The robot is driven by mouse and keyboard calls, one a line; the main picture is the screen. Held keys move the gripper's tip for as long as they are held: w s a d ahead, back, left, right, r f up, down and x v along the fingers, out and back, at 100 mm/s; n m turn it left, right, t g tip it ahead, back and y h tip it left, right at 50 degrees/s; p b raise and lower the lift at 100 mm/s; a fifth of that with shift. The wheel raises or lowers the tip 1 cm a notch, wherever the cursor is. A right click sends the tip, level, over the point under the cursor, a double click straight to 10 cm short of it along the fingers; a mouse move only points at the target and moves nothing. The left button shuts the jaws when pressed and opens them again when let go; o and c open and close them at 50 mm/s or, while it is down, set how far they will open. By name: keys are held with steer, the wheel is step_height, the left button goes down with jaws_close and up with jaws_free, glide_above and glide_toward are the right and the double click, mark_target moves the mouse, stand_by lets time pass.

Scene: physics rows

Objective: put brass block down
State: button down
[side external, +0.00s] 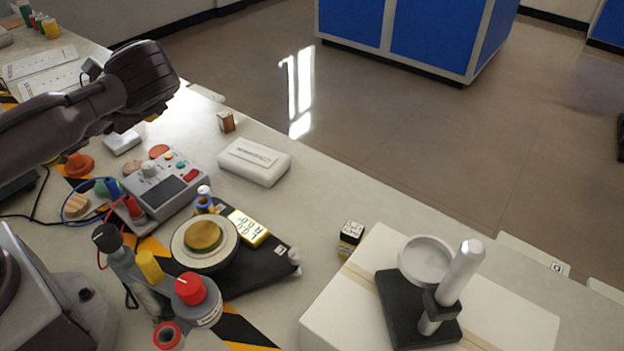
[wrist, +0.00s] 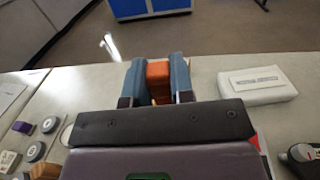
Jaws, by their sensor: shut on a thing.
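My gripper (side external: 140,112) is above the left part of the bench in the side view, its fingers mostly hidden behind the wrist. A small yellowish bit of the brass block (side external: 153,117) shows under it. In the wrist view, the two blue-grey fingers of my gripper (wrist: 158,68) are shut on a block that looks orange-brown there, the brass block (wrist: 158,75). Its lower part is hidden by the gripper body. I cannot tell exactly how high it is above the bench.
A small brown block (side external: 226,122) stands near the bench's far edge. A white box (side external: 254,162) lies right of it. A grey control box (side external: 163,183) and a black scale with a round pan (side external: 204,243) are nearer. Bare bench (side external: 330,205) lies to the right.

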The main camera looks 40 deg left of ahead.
steer(key=w+d+m+g+h, duration=0.2)
steer(key=d+m+h, duration=0.4)
steer(key=d, duration=1.1)
steer(key=w+d+m+g+h, duration=0.1)
steer(key=d+m+g+h, duration=0.25)
steer(key=d+h, duration=0.9)
steer(key=w+d+f+y, duration=0.1)
steer(key=w+d+f, duration=0.1)
steer(key=w+f, duration=0.1)
steer(key=w+d+f+y, duration=0.1)
steer(key=w+d+f, duration=0.2)
steer(key=w, duration=0.2)
steer(key=w+d+f+m+y, duration=0.1)
steer(key=w+d+f, duration=0.1)
steer(key=w+f, duration=0.1)
steer(key=shift+w+d+f+t+y, duration=0.1)
steer(key=shift+w+d+t+y, duration=0.05)
steer(key=shift+w, duration=0.3)
steer(key=shift+w+d+f+t+y, duration=0.1)
steer(key=shift+w+d, duration=0.05)
steer(key=shift+w, duration=0.3)
steer(key=shift+w+f, duration=0.2)
steer(key=shift+f, duration=1.45)
steer(key=shift+f, duration=0.15)
steer(key=c, duration=1)
jaws_free()
